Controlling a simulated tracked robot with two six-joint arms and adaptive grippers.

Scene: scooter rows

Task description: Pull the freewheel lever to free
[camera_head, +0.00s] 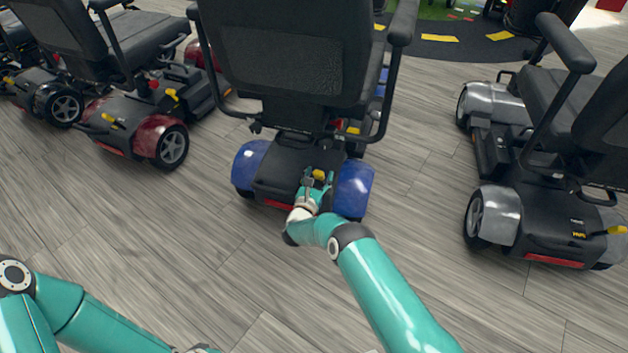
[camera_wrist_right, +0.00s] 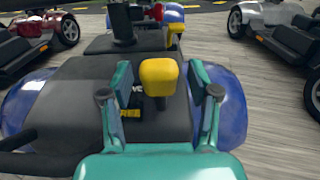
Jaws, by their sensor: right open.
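The blue scooter (camera_head: 252,165) stands in the middle of the head view, seen from behind. Its yellow freewheel lever knob (camera_head: 319,174) sticks up from the dark rear cover. In the right wrist view the yellow lever knob (camera_wrist_right: 158,76) stands upright on a dark stem above the cover (camera_wrist_right: 75,95). My right gripper (camera_head: 317,181) is open at the rear of the blue scooter. In the right wrist view its two teal fingers (camera_wrist_right: 163,88) stand on either side of the knob, with gaps on both sides. My left arm shows at bottom left; its gripper is not visible.
A red scooter (camera_head: 128,122) stands to the left and a grey scooter (camera_head: 497,215) to the right, both with yellow levers. The blue scooter's seat (camera_head: 285,50) and armrests rise above the rear cover. The wooden floor in front is clear.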

